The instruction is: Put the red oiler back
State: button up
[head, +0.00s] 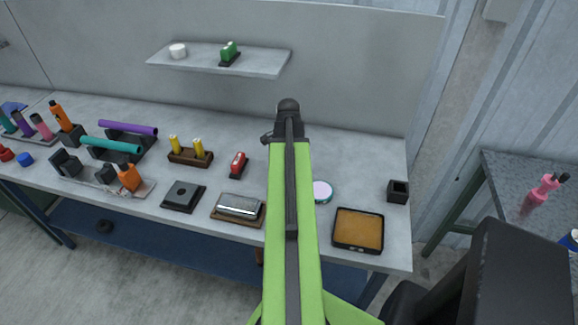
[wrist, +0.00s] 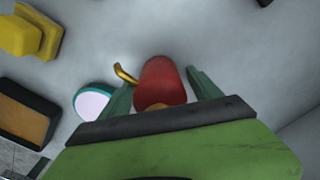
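The red oiler (wrist: 162,82) shows in the wrist view with a curved brass spout (wrist: 122,73) pointing left. My gripper (wrist: 160,78) has one dark green finger on each side of it. A narrow gap shows between the oiler and the right finger; the left finger lies close beside the oiler, near the spout. The oiler's lower end and whether it touches the table are unclear. In the head view my green arm hides the oiler and the fingertips.
A white-topped teal disc (head: 322,191), an amber-topped tray (head: 358,231) and a black holder (head: 397,191) lie right of my arm. A red item on a dark base (head: 238,165) and a silver-topped block (head: 239,206) stand left. A yellow item (wrist: 22,38) shows in the wrist view.

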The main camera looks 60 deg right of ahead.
notch_tip(320, 180, up, 13)
jog(key=p, duration=1.2)
jog(key=shift+f+p, duration=0.2)
jog(key=shift+p, duration=0.1)
jog(key=shift+f, duration=0.1)
jog(key=shift+w, duration=0.1)
jog(key=w+a+n, duration=0.6)
jog(key=w+a, duration=0.5)
jog(key=w+a+n, duration=0.3)
jog(key=a+n, duration=0.2)
jog(key=a, duration=0.7)
jog(key=w+a+n, duration=0.4)
jog(key=a+n, duration=0.1)
jog(key=a, duration=0.8)
jog(key=w+a+n, duration=0.3)
jog(key=a+n, duration=0.3)
jog(key=a, duration=0.7)
jog(key=shift+w, duration=0.35)
